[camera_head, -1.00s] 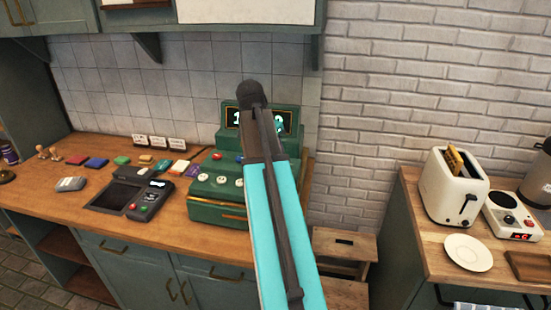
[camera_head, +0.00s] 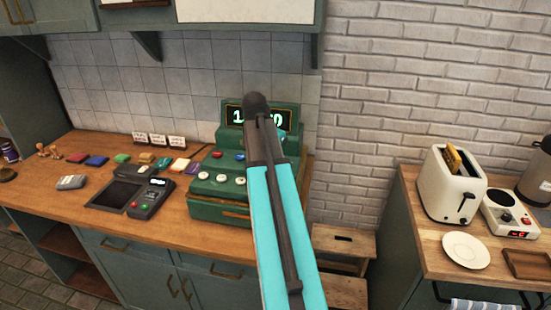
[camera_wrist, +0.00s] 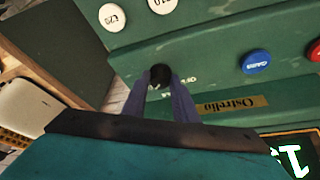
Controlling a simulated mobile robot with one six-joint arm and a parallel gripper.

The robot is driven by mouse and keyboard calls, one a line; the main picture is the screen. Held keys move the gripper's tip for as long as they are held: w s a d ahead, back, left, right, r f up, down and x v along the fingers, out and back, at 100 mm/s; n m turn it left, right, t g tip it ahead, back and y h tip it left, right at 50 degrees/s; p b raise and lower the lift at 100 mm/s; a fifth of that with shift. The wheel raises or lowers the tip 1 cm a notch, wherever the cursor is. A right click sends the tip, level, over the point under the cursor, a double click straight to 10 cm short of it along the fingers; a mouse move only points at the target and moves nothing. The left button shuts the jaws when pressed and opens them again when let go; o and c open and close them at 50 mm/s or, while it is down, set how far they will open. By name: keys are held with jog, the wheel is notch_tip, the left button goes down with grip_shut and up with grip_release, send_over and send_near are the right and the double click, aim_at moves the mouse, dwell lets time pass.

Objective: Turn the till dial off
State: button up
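The green till (camera_head: 222,213) stands on the wooden counter, with its lit display (camera_head: 238,116) on top. In the wrist view the till's front appears turned, with a small round black dial (camera_wrist: 160,75) and partly hidden white lettering (camera_wrist: 186,80) beside it. My gripper (camera_wrist: 160,82) is at the dial. Its two fingers stand apart, with the dial showing at the gap between their tips. I cannot tell whether they press on it. In the head view my arm hides the dial and part of the till's right side.
White, red and blue buttons (camera_wrist: 256,62) sit on the till near the dial. A card terminal (camera_head: 148,197) and coloured pads lie left of the till. A wooden step stool (camera_head: 343,245) is to its right. A toaster (camera_head: 452,186) stands on the right counter.

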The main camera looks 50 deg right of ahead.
jog(key=c, duration=0.5)
jog(key=shift+s+n, duration=0.1)
jog(key=shift+n, duration=0.4)
jog(key=n+t, duration=0.1)
jog(key=n, duration=0.1)
jog(key=shift+s+d+n, duration=0.1)
jog(key=shift+n, duration=0.2)
jog(key=n+t+y, duration=0.1)
jog(key=n, duration=0.3)
jog(key=shift+s+d+t, duration=0.1)
jog(key=shift+t, duration=0.3)
jog(key=n, duration=0.2)
jog(key=n+y, duration=0.1)
jog(key=n, duration=0.1)
jog(key=n+t+y, duration=0.1)
jog(key=n, duration=0.1)
jog(key=shift+d, duration=0.25)
jog(key=shift+r+n+y, duration=0.1)
jog(key=shift+n+y, duration=0.8)
jog(key=shift+n, duration=1.2)
jog(key=o, duration=1)
